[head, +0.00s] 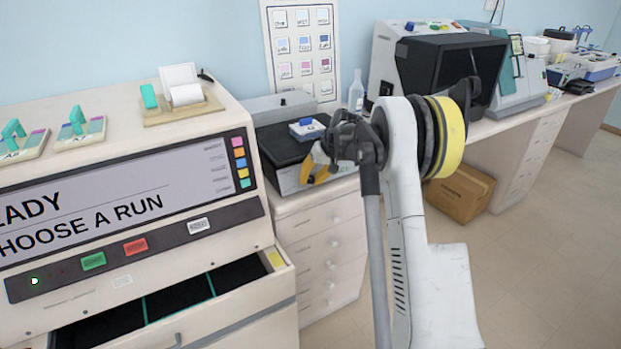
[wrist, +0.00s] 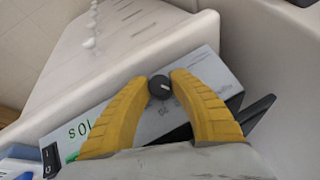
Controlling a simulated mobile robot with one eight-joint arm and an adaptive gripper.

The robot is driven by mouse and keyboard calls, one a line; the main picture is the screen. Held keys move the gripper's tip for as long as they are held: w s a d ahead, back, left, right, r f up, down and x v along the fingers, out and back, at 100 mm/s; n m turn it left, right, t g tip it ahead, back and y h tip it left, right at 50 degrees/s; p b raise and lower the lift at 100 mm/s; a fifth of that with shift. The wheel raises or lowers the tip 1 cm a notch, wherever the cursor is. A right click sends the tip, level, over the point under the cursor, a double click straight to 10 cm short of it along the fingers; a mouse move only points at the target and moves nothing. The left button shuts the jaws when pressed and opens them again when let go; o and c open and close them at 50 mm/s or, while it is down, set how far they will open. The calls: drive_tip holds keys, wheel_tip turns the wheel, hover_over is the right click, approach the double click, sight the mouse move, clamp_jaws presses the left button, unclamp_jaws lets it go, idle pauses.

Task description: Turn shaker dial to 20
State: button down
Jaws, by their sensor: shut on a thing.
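The shaker (head: 270,142) stands on the bench, a pale box with a black top platform. Its pale front panel (wrist: 205,75) fills the middle of the wrist view. In the head view my gripper (head: 314,170) is at the shaker's front, and the dial is hidden there.
A blue and white item (head: 307,128) sits on the shaker. A dark switch (wrist: 50,158) is at the panel's left end in the wrist view. The stainer (head: 120,200), with an open drawer (head: 225,325), stands left. White drawers (head: 325,255) are below the shaker.

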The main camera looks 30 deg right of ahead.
drive_tip(key=m+y, duration=0.2)
drive_tip(key=shift+f+t+y, duration=0.1)
drive_tip(key=shift+t+y, duration=0.2)
drive_tip(key=shift+y, duration=0.1)
drive_tip(key=shift+m+t+y+b, duration=0.5)
drive_tip(key=shift+m+y+b, duration=0.05)
drive_tip(key=shift+m+y, duration=0.65)
drive_tip(key=m+t+y+b, duration=0.2)
drive_tip(key=m, duration=0.1)
drive_tip(key=shift+m+y, duration=0.3)
drive_tip(key=c, duration=1.1)
unclamp_jaws()
